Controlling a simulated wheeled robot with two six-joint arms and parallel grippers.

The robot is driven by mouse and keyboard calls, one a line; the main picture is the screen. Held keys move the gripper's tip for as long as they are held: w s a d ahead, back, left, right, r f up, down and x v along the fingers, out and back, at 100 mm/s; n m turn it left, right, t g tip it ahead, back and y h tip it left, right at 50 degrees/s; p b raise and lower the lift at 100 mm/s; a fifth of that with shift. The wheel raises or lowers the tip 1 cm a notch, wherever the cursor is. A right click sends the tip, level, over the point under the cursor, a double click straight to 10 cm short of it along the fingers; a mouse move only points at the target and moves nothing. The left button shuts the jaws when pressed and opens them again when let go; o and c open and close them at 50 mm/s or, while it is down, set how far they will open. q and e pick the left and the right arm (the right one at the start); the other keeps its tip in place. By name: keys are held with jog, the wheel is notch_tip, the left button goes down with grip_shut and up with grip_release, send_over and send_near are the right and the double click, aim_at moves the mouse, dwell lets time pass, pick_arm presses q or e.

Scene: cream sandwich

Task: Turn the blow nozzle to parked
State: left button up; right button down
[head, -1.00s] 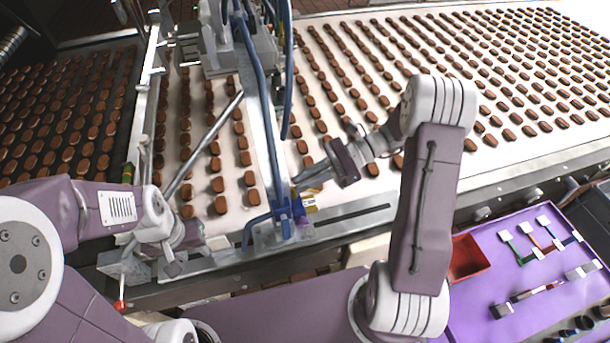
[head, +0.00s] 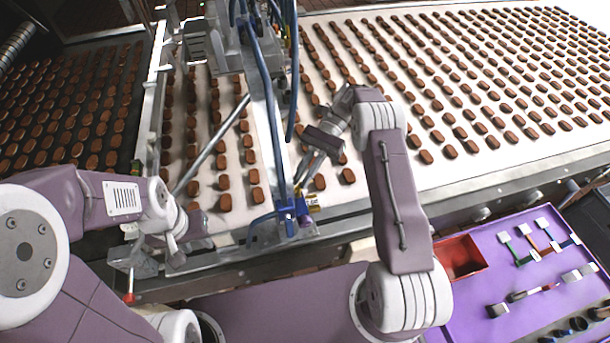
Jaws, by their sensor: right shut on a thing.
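My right gripper (head: 302,178) is shut at the upper end of a blue fitting (head: 285,214) on the near edge of the conveyor, below the blue hose. Its fingers hide most of what they hold, which appears to be the blow nozzle. A small yellow-and-purple part (head: 312,208) sits beside the fitting, just below the fingertips. My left gripper (head: 172,252) is low at the left, near a metal block (head: 137,262) at the belt's front corner. Its jaws are too small and overlapped to read.
Brown sandwich pieces lie in rows on the white belt (head: 480,85). A slanting metal rod (head: 212,148) crosses the narrow left lane. Blue hoses (head: 262,95) run down from a grey machine head. A purple table (head: 470,308) at lower right holds a red bin (head: 462,254) and tools.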

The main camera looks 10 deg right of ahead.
jog(key=shift+f+g+h, duration=0.15)
jog(key=shift+g+h, duration=0.15)
jog(key=c, duration=1.6)
grip_release()
jog(key=shift+o, duration=0.2)
jog(key=shift+s+a, duration=0.1)
jog(key=shift+a, duration=0.05)
